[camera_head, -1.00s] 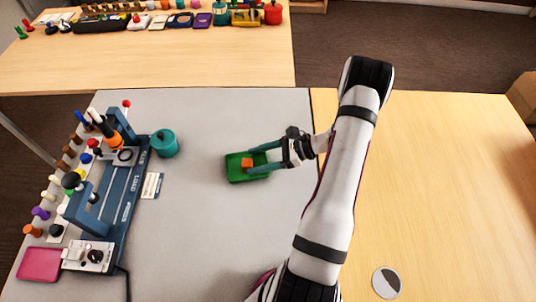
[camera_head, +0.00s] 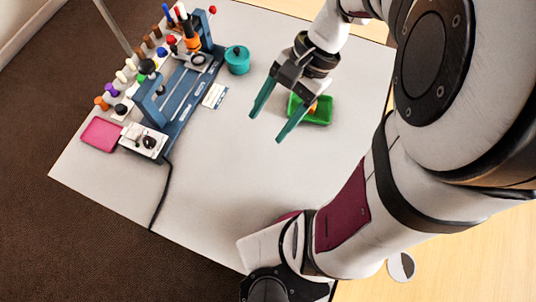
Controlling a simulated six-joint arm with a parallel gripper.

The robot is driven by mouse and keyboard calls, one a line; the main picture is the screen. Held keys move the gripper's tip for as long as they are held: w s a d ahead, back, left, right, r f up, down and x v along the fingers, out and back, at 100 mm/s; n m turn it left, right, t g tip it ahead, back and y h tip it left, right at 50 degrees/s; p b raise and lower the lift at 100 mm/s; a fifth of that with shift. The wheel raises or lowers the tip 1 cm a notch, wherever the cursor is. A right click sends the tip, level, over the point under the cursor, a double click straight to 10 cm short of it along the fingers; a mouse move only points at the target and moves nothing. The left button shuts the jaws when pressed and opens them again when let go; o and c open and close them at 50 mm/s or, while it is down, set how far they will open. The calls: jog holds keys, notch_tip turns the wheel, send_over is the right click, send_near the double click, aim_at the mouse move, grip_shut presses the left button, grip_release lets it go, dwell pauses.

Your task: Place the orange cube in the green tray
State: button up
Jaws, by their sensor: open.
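The green tray (camera_head: 322,115) lies on the grey table top, right of centre in the head view. The orange cube (camera_head: 313,107) is inside the tray, partly hidden behind my gripper. My gripper (camera_head: 271,126) is open, with its two teal fingers spread apart and nothing between them. In the picture its fingertips are to the left of and below the tray, apart from the cube.
A blue apparatus (camera_head: 173,97) with several coloured pegs stands at the left. A teal pot (camera_head: 238,59) and a white card (camera_head: 215,95) are beside it. A pink tray (camera_head: 101,134) is at the left edge. The grey table's front middle is clear.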

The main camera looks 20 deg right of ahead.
jog(key=s+a+n+h, duration=0.4)
jog(key=s+n, duration=0.3)
jog(key=s, duration=0.2)
jog(key=shift+s+a+r+t, duration=0.15)
jog(key=shift+a+r+t, duration=0.15)
jog(key=shift+a+t, duration=0.15)
